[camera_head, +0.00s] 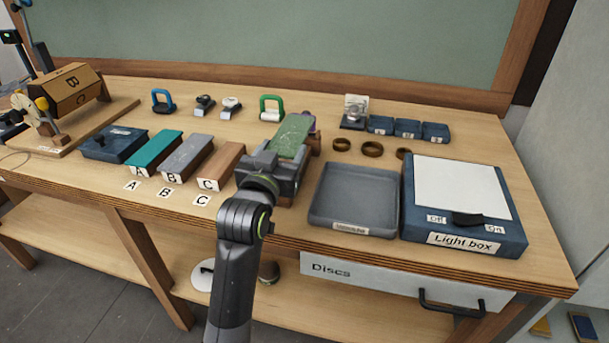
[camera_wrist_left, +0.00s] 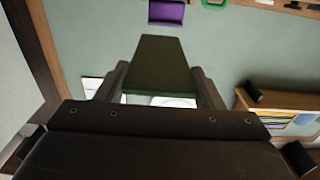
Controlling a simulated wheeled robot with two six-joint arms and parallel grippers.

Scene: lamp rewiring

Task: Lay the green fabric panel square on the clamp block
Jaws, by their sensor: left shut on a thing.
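The green fabric panel (camera_head: 291,137) is a flat, speckled strip. It sticks out forward from my left gripper (camera_head: 272,168), which is shut on its near end above the table. In the left wrist view the panel (camera_wrist_left: 164,66) looks dark green and stands out between the two fingers (camera_wrist_left: 162,92). I cannot make out the clamp block for certain. A brown wooden piece (camera_head: 316,143) and a purple part (camera_head: 309,122) show just behind and right of the panel, mostly hidden by it and the gripper. Whether the panel touches anything below is unclear. My right gripper is out of view.
Left of the gripper lie teal (camera_head: 155,151), grey (camera_head: 188,155) and brown (camera_head: 222,164) blocks with letter cards. A grey tray (camera_head: 355,228) and a light box (camera_head: 463,252) stand to the right. A green board (camera_head: 280,45) backs the table.

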